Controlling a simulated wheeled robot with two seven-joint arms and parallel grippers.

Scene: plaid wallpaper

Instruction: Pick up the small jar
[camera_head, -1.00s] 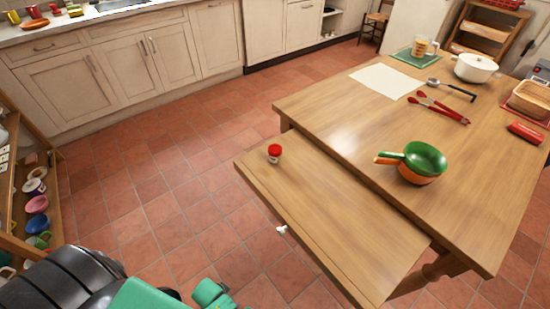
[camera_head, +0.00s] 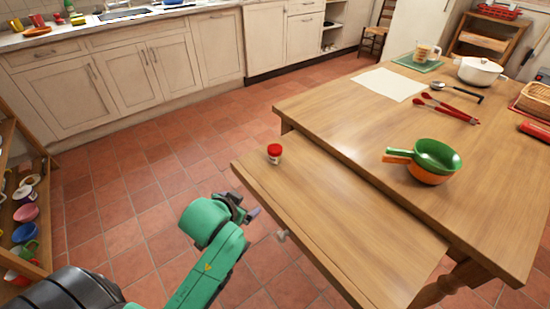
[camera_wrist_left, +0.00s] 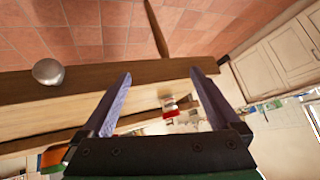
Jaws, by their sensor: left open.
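The small jar (camera_head: 274,153) has a red lid and a pale body. It stands upright near the far left corner of the pulled-out lower board (camera_head: 330,215) of the wooden table. My left gripper (camera_head: 247,207) is open and empty, left of the board's edge and apart from the jar. In the left wrist view the jar (camera_wrist_left: 170,108) shows small and upside down between the two open fingers (camera_wrist_left: 160,75), some way beyond them. My right gripper is not in view.
A green and orange pan (camera_head: 434,160) stands on the table (camera_head: 360,125). Red tongs (camera_head: 450,108), a ladle (camera_head: 455,90), white paper (camera_head: 389,84) and a white pot (camera_head: 480,70) lie farther back. A knob (camera_head: 282,236) sticks out from the board's front. The board around the jar is clear.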

